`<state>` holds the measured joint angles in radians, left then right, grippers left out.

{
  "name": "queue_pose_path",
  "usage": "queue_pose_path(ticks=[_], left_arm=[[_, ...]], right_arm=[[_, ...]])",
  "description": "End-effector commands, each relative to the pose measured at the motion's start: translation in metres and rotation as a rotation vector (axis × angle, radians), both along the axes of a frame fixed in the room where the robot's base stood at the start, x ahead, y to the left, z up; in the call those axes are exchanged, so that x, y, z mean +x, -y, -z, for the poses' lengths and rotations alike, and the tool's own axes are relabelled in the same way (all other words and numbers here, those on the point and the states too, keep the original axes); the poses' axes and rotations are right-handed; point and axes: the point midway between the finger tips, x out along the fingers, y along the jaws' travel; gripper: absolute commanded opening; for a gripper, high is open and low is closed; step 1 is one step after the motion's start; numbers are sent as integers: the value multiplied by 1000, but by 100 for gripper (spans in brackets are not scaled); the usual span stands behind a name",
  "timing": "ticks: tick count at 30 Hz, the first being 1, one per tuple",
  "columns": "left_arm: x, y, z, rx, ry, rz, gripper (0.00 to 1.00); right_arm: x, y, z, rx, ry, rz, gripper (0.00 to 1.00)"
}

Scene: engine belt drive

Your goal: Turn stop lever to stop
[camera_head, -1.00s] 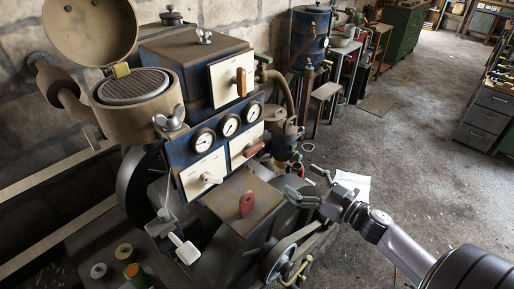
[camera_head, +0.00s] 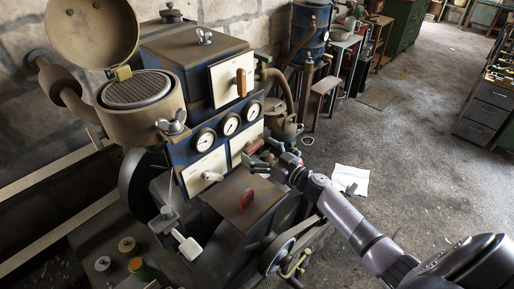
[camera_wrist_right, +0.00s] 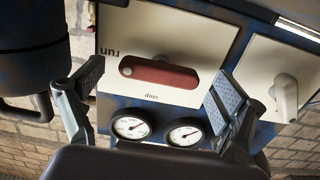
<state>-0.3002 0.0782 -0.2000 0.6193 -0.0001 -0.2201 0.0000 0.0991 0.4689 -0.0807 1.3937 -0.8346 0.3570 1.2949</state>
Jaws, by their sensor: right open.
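The red stop lever (camera_wrist_right: 165,74) lies nearly level across a pale plate (camera_wrist_right: 160,30) marked "run" and "stop", lettering upside down in the right wrist view. Its round end is at the left, close to "run"; "stop" is below the lever. My right gripper (camera_wrist_right: 155,90) is open, with one finger left and one right of the lever; neither visibly touches it. In the head view the lever (camera_head: 252,146) shows just beyond my right gripper (camera_head: 266,160), which partly covers the plate. My left gripper is not in view.
Round gauges (camera_head: 229,124) sit above the plate. A second plate with a white lever (camera_head: 212,176) is beside it. A red knob (camera_head: 246,200) stands on the cover below the arm. A belt wheel (camera_head: 275,255) is at the front. Open floor lies right.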

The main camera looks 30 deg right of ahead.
Motion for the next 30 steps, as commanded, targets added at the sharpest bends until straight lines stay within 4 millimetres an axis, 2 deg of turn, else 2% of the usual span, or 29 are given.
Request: queue_pose_path(ticks=[4,12,30], left_arm=[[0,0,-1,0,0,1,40],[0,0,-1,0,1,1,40],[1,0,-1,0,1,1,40]], right_arm=[[7,-3,0,0,0,-1,91],[8,-3,0,-1,0,0,90],[8,-3,0,-1,0,-1,50]])
